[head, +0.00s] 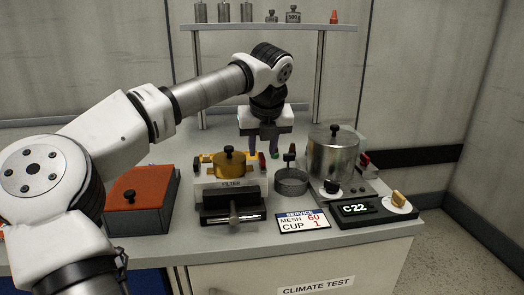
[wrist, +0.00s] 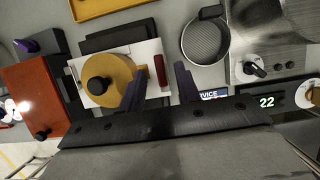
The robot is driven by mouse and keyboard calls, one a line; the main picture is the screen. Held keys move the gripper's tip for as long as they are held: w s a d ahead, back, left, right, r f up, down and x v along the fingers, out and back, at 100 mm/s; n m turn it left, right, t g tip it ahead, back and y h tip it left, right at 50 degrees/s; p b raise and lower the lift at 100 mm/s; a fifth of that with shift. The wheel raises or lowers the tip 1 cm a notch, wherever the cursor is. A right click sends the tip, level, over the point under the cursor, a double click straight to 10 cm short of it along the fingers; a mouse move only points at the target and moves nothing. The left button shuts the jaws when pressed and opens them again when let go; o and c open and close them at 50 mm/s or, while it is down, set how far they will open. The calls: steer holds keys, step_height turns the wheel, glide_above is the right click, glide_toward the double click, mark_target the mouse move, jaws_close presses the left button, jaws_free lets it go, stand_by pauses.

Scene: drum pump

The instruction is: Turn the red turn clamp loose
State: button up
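The filter unit (head: 229,184) has a round yellow lid (head: 228,166) with a black knob, also seen in the wrist view (wrist: 122,75). A red turn clamp (head: 262,162) stands at its right edge; in the wrist view this red clamp (wrist: 160,70) is a narrow upright bar beside the lid. My gripper (head: 264,148) is above the right side of the unit, fingers pointing down. In the wrist view my gripper (wrist: 158,75) is open, with the right clamp between the fingertips in the picture. Contact is not visible.
A round mesh sieve (head: 291,182) stands right of the unit, then a metal pot (head: 332,158) on a base showing C22. An orange-topped box (head: 141,188) is at left. A service card (head: 302,220) lies in front. A shelf (head: 300,27) with weights stands behind.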

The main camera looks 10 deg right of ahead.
steer(key=p+v, duration=0.1)
steer(key=v, duration=1)
steer(key=shift+s+r, duration=0.25)
steer(key=shift+r, duration=0.05)
steer(key=shift+d, duration=0.1)
